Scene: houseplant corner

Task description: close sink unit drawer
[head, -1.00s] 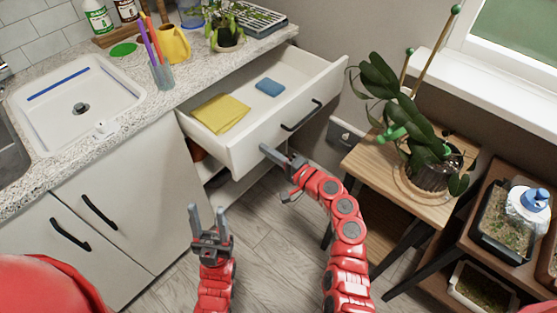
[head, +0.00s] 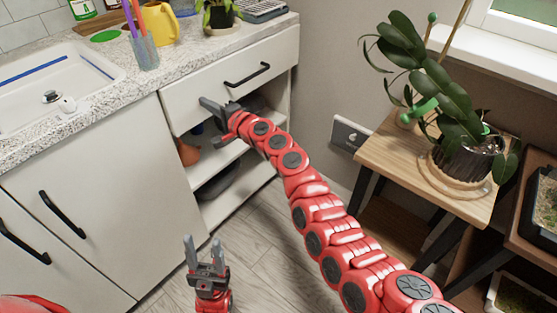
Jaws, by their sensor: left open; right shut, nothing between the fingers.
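The sink unit drawer (head: 198,92) is a white front with a dark bar handle (head: 247,74), just under the speckled counter. Its front looks about flush with the unit, and its inside is hidden. My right gripper (head: 206,104) is shut and empty, its fingers at the lower left part of the drawer front. It seems to touch the front, but I cannot tell for sure. My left gripper (head: 203,246) is open and empty, low over the floor in front of the cabinet doors, away from the drawer.
Open shelves (head: 225,155) with dark items and a terracotta pot lie below the drawer. A wooden plant stand (head: 400,160) bears an orchid (head: 455,120) at the right. A white sink (head: 60,85), a pencil cup (head: 145,52) and a yellow watering can (head: 160,22) are on the counter.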

